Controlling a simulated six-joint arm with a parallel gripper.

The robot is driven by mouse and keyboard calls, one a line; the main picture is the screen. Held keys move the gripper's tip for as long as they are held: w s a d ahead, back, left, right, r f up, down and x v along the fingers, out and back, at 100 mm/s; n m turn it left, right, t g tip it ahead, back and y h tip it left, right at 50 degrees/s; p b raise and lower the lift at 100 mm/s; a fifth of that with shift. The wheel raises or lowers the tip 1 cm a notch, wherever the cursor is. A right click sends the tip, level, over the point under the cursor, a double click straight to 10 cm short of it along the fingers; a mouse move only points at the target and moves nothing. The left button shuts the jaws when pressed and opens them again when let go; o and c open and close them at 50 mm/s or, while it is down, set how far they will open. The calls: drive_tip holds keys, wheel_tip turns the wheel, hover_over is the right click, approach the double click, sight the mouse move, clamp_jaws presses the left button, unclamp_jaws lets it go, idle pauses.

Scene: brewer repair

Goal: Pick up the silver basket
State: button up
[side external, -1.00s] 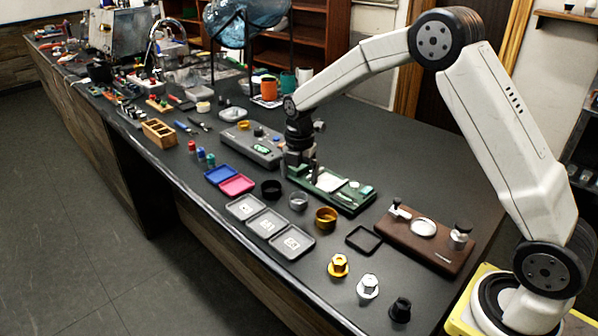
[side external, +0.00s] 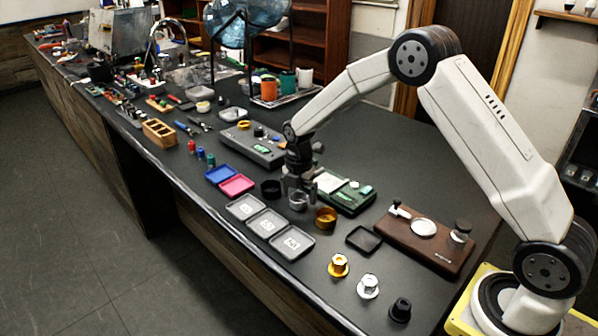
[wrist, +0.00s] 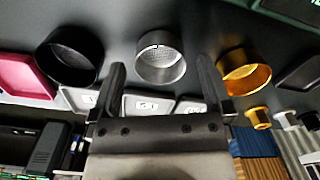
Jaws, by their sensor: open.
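The silver basket (side external: 298,201) is a small round metal ring-shaped cup standing on the dark counter, between a black basket (side external: 271,188) and a gold basket (side external: 326,217). In the wrist view the silver basket (wrist: 160,62) lies ahead of and between the two fingers, with the black basket (wrist: 70,58) at left and the gold one (wrist: 244,72) at right. My gripper (wrist: 160,85) is open and empty. In the side view my gripper (side external: 298,186) is right by the silver basket; I cannot tell whether it touches it.
Several grey trays (side external: 268,224) lie toward the counter's front edge, beside a pink tray (side external: 237,185) and a blue tray (side external: 220,175). A green board (side external: 345,197) is behind the baskets. A brown base (side external: 432,240) and a black square frame (side external: 363,239) stand to the right.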

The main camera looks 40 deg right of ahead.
drive_tip(key=shift+f, duration=0.8)
drive_tip(key=c, duration=1.2)
drive_tip(key=shift+r, duration=0.15)
drive_tip(key=shift+r, duration=0.45)
drive_tip(key=s+r, duration=0.1)
drive_tip(key=r, duration=0.1)
drive_tip(key=s+r, duration=0.2)
drive_tip(key=r, duration=0.1)
drive_tip(key=s+r, duration=0.1)
drive_tip(key=r, duration=0.1)
drive_tip(key=shift+s+a+r, duration=0.1)
drive_tip(key=shift+s+r, duration=0.15)
drive_tip(key=shift+s+a+r, duration=0.1)
drive_tip(key=shift+s+r, duration=0.6)
drive_tip(key=shift+s, duration=0.85)
drive_tip(key=shift+s+a+r, duration=0.1)
drive_tip(key=shift+s+r, duration=0.65)
drive_tip(key=shift+s, duration=0.85)
drive_tip(key=shift+s+a+r, duration=0.1)
drive_tip(key=shift+s+r, duration=0.6)
drive_tip(key=shift+s, duration=0.85)
